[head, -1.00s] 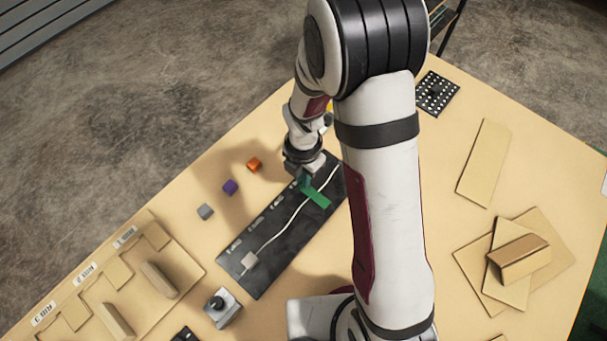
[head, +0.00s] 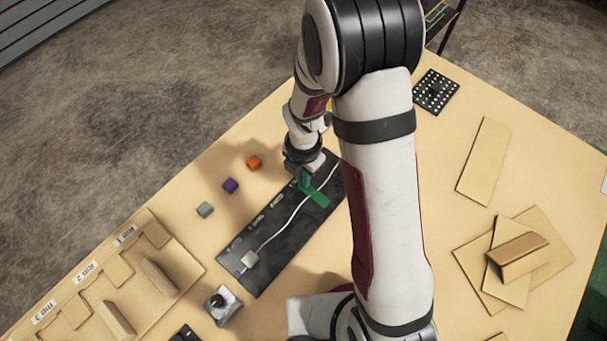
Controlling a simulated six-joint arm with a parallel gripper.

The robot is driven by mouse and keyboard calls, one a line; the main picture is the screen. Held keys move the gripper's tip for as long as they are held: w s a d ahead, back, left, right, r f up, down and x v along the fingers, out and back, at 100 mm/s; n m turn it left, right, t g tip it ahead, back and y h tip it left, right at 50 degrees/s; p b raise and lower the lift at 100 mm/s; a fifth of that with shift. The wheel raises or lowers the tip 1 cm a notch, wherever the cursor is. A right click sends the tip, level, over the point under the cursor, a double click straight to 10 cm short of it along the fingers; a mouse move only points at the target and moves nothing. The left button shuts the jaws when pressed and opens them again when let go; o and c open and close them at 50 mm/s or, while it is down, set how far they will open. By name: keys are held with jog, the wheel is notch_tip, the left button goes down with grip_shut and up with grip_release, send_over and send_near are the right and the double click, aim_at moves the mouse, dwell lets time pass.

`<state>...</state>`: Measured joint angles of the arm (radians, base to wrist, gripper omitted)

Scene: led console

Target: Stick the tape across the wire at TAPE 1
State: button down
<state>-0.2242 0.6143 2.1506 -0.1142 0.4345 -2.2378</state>
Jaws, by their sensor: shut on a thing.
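A black console board (head: 268,268) lies on the table with a white wire (head: 280,230) running along it from a grey block (head: 250,259). My gripper (head: 304,177) is low over the far end of the board and shut on the green tape (head: 319,199). The tape's flat green strip reaches toward the wire and seems to overlap its line; I cannot tell whether it touches. The board's label marks are too small to read. My arm hides part of the board's right side.
Orange (head: 254,162), purple (head: 230,185) and grey (head: 205,210) cubes stand left of the board. Labelled bins (head: 185,262) are at the lower left. A small joystick-like device (head: 222,304) stands near the board's near end. Wooden pieces (head: 520,256) lie at right.

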jog(key=c, duration=1)
grip_release()
jog(key=shift+o, duration=0.2)
notch_tip(320, 180, up, 16)
jog(key=s+d+r+m+y, duration=0.1)
jog(key=s+d+r+m, duration=0.1)
jog(key=s+m, duration=0.7)
jog(key=s+d+r+m, duration=0.2)
jog(key=s+m, duration=0.8)
jog(key=m, duration=1.3)
jog(key=shift+r+m+y, duration=0.25)
jog(key=shift+m+y, duration=0.05)
jog(key=shift+y, duration=0.1)
